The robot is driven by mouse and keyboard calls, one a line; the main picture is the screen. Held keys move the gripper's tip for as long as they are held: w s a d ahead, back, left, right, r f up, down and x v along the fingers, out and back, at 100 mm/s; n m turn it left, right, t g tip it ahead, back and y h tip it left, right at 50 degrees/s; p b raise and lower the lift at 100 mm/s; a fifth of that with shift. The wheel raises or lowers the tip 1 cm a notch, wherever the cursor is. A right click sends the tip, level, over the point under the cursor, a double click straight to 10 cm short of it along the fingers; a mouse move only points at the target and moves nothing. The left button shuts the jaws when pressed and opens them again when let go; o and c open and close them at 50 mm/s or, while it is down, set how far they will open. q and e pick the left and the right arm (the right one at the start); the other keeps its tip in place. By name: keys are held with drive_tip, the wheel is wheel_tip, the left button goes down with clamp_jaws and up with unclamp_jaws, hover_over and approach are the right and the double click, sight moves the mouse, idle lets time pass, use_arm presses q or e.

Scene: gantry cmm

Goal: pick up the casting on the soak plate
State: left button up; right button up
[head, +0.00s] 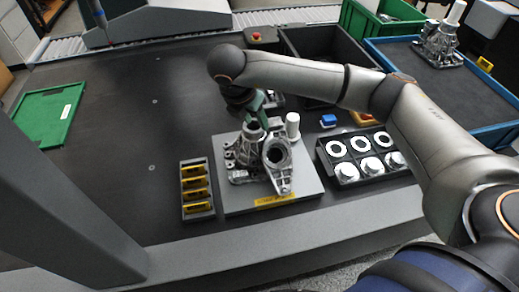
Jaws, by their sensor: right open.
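The casting (277,157) is a silvery metal housing with round openings. It rests on the light grey soak plate (300,197), which has a yellow label on its front edge. A white cylinder (292,124) stands up at the casting's back right. My right gripper (257,113) has dark green fingers and hangs just above the casting's back left, by its upright neck. It is open, and nothing shows held in it. I cannot tell whether its fingertips touch the casting. My left gripper is not in view.
A rack of yellow-marked blocks (196,189) stands left of the plate. A black tray with white rings (336,148) is at the right. A blue-edged tray (498,137) holds another casting (438,46). A green lid (48,114) lies far left. The dark table between is clear.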

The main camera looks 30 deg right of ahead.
sight(260, 130)
drive_tip(key=shift+w+p+x, duration=0.15)
drive_tip(key=shift+p+x, duration=0.05)
drive_tip(key=shift+x, duration=1)
drive_tip(key=shift+w+p+x, duration=0.2)
drive_tip(key=shift+x, duration=1)
drive_tip(key=shift+w+p+x, duration=0.15)
drive_tip(key=shift+p+x, duration=0.05)
drive_tip(key=shift+x, duration=1)
drive_tip(key=shift+d+r, duration=0.15)
drive_tip(key=shift+c, duration=0.3)
clamp_jaws()
drive_tip(key=shift+s, duration=0.15)
drive_tip(key=shift+w+r, duration=0.15)
drive_tip(key=shift+w, duration=0.05)
